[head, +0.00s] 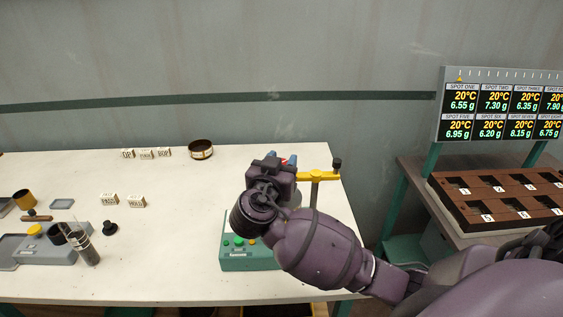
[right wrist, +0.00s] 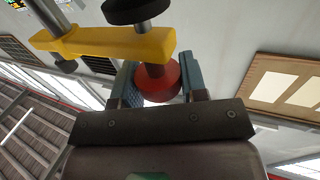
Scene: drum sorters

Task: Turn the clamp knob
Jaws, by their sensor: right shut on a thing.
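The clamp has a yellow arm (head: 318,175) with a dark cap (head: 337,163) at its right end, over the right part of the white table. In the right wrist view the yellow arm (right wrist: 110,42) carries a red knob (right wrist: 163,82) on a screw, with a black disc (right wrist: 135,10) on the arm's other side. My right gripper (right wrist: 160,85) is shut on the red knob, one finger at each side. In the head view my right gripper (head: 284,162) mostly hides the knob, and only a bit of red shows. My left gripper is not in view.
A green control box (head: 245,262) stands below my right wrist. A dark ring-shaped dish (head: 201,149), small labelled blocks (head: 137,201) and a grey fixture (head: 35,250) are on the table's left and back. A brown compartment tray (head: 500,205) and a display (head: 500,113) are at right. The table's middle is clear.

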